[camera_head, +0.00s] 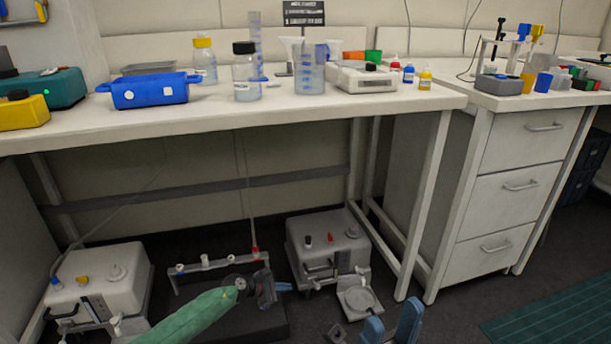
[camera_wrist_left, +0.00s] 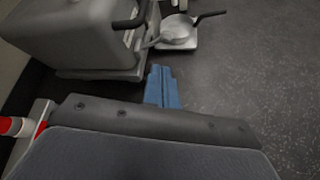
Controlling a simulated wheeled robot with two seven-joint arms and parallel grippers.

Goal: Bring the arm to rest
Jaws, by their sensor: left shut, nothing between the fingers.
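My left arm, in a green sleeve, reaches in from the lower left in the head view. Its gripper (camera_head: 285,287) is low, below bench height, between the two white machines near the floor. In the left wrist view its blue fingers (camera_wrist_left: 163,88) are together, with nothing between them, in front of a grey machine. My right gripper (camera_head: 391,326) shows at the bottom edge of the head view, its two blue fingers apart and empty; the rest of it is out of frame.
A white machine (camera_head: 327,245) with a round plate (camera_head: 360,302) stands close to my left gripper. Another machine (camera_head: 97,285) is at lower left. The white bench (camera_head: 420,100) with bottles overhangs, its legs to the right. Open dark floor (camera_head: 455,300) lies at right.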

